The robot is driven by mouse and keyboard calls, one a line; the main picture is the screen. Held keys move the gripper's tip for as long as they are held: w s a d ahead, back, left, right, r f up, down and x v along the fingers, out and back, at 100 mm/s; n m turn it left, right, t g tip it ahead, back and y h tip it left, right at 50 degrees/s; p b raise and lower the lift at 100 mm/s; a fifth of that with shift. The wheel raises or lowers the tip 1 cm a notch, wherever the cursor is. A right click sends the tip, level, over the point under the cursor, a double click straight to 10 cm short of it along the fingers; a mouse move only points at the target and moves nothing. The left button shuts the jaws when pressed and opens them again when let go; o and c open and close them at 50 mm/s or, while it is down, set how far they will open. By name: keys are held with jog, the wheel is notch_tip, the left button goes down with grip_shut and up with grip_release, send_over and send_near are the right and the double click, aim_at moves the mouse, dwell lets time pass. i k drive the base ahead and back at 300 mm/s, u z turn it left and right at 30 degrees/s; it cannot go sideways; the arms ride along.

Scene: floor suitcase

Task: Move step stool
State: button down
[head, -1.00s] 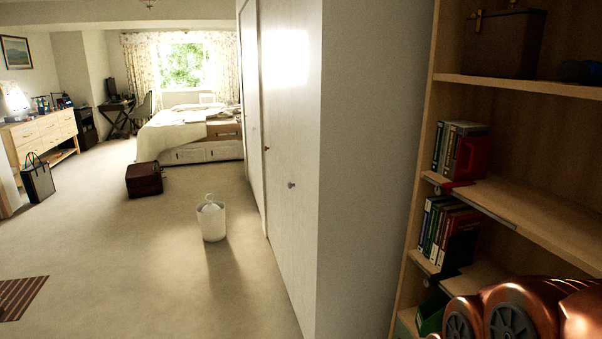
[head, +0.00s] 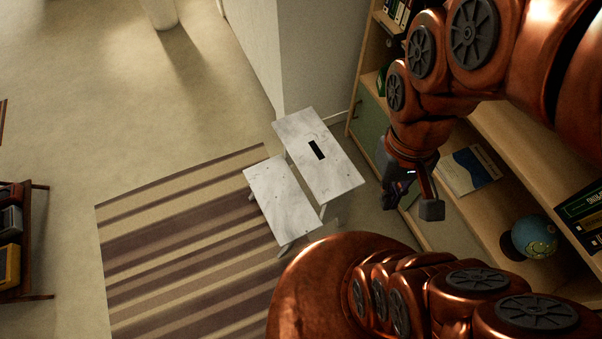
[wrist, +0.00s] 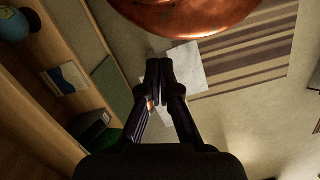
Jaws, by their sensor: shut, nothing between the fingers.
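The step stool (head: 334,172) is white with two steps and a dark slot in its upper step. It stands upright, partly on the striped rug, in the middle of the head view. Its lower step faces the rug's side, to the left. My gripper (head: 430,208) is to the right of the stool, apart from it, near the shelf. In the wrist view my gripper (wrist: 160,64) is shut and empty. Part of the stool (wrist: 186,68) shows beyond the fingers there, with the rest hidden by the fingers and my copper-coloured body.
A bookcase (head: 480,118) with books and a globe (head: 534,237) runs close along the right. A wall corner (head: 300,60) stands behind the stool. The striped rug (head: 170,240) and carpet to the left are clear. A wooden rack (head: 28,240) stands at far left.

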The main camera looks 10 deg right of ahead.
aim_at(330, 175)
jog(key=z, duration=2.4)
jog(key=k, duration=0.9)
jog(key=u, duration=1.85)
